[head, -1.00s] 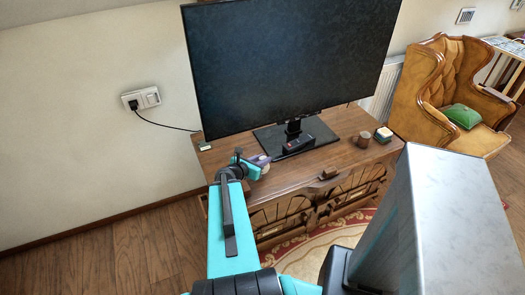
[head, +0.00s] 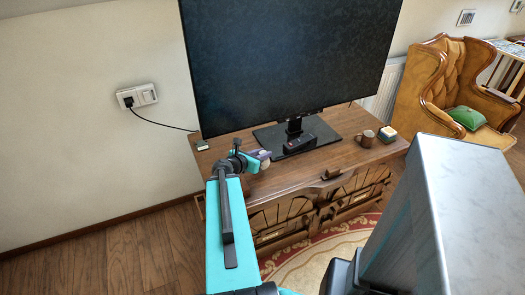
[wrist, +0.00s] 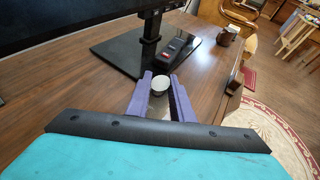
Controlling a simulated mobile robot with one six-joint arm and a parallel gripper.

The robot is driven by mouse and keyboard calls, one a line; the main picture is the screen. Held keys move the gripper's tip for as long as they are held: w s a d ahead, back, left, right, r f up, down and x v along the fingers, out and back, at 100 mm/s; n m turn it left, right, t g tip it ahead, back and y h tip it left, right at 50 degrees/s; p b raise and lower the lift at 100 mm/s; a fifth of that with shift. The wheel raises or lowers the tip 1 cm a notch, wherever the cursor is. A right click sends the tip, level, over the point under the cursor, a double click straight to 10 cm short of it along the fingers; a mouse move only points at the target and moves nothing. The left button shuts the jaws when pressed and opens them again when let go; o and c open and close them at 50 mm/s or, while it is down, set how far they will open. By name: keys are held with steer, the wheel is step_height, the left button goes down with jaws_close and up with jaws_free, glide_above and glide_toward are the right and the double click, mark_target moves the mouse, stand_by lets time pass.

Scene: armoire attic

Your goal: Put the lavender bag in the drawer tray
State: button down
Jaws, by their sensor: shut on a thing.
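My gripper (wrist: 160,88) has two purple fingers. It is shut on a small pale thing with a round top, which I take to be the lavender bag (wrist: 159,83). The fingers cover its sides. It is over the left part of the wooden cabinet top; I cannot tell whether the bag touches the wood. In the head view my gripper (head: 262,156) is small and partly behind my own arm, left of the television stand. I cannot make out a drawer tray in either view.
A television (head: 290,65) stands on a black base (head: 268,139) behind my gripper. A brown mug (head: 367,138) and a small box (head: 387,134) stand at the right. The cabinet top (head: 320,158) between is mostly bare.

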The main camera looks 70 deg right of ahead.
steer(key=shift+w+d+f+b, duration=0.4)
steer(key=shift+d+b, duration=0.25)
steer(key=shift+b, duration=3.45)
steer(key=shift+d+b, duration=0.3)
steer(key=shift+b, duration=0.75)
steer(key=shift+d+b, duration=0.1)
steer(key=shift+b, duration=0.55)
steer(key=shift+w+d+b, duration=0.35)
steer(key=shift+d+b, duration=0.25)
steer(key=shift+d, duration=0.3)
steer(key=shift+w+d+b, duration=0.35)
steer(key=shift+d+b, duration=0.3)
steer(key=shift+d, duration=0.25)
steer(key=shift+w+d+b, duration=0.35)
steer(key=shift+d+b, duration=0.25)
steer(key=shift+d, duration=0.3)
steer(key=shift+w+d+f+b, duration=0.15)
steer(key=shift+f+b, duration=0.1)
steer(key=shift+f, duration=0.35)
steer(key=shift+s+d+f+b, duration=0.1)
steer(key=shift+f+b, duration=0.1)
steer(key=shift+f, duration=0.45)
steer(key=shift+w+d+f+b, duration=0.15)
steer(key=shift+f+b, duration=0.1)
steer(key=shift+f, duration=0.35)
steer(key=shift+f, duration=0.2)
